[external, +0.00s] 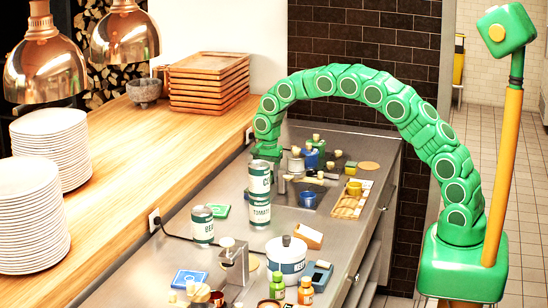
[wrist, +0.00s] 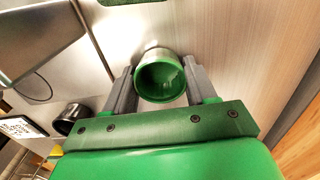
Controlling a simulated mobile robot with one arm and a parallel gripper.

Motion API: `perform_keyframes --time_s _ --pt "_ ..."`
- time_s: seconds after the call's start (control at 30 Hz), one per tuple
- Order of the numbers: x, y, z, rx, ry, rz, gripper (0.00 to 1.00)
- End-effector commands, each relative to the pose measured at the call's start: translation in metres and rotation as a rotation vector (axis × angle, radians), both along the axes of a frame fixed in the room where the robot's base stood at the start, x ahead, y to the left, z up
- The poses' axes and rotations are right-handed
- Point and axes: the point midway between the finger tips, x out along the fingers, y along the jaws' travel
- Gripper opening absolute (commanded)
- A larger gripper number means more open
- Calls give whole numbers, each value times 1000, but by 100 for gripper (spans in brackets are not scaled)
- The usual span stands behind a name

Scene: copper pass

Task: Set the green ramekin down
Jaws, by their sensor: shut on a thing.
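The green ramekin (wrist: 160,76) sits between the two grey fingers of my gripper (wrist: 162,84) in the wrist view. I look into its open, empty-looking mouth. The fingers are shut on its sides. Whether its base touches the surface beneath cannot be told. In the external view my gripper (external: 264,148) points down over the far part of the steel counter (external: 235,232), just behind the stacked cans. The ramekin cannot be made out there, as the cans and the arm's end hide that spot.
Two stacked cans (external: 260,195) stand in front of my gripper, with another can (external: 202,226) nearer left. A blue mug (external: 314,152) and small items crowd the right. A dark cylinder (wrist: 70,118) stands left in the wrist view. A wooden ledge (external: 125,150) runs along the left.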

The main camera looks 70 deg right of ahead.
Motion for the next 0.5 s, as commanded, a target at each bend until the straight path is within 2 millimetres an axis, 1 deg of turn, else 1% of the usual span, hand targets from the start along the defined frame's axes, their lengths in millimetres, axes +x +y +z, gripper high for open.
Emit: perform_keyframes --time_s 0.37,0.4,0.5 --pt "0 0 -3 0 -1 0 25" --pt "0 0 -3 0 -2 0 61" --pt "0 0 -3 0 -2 0 76"
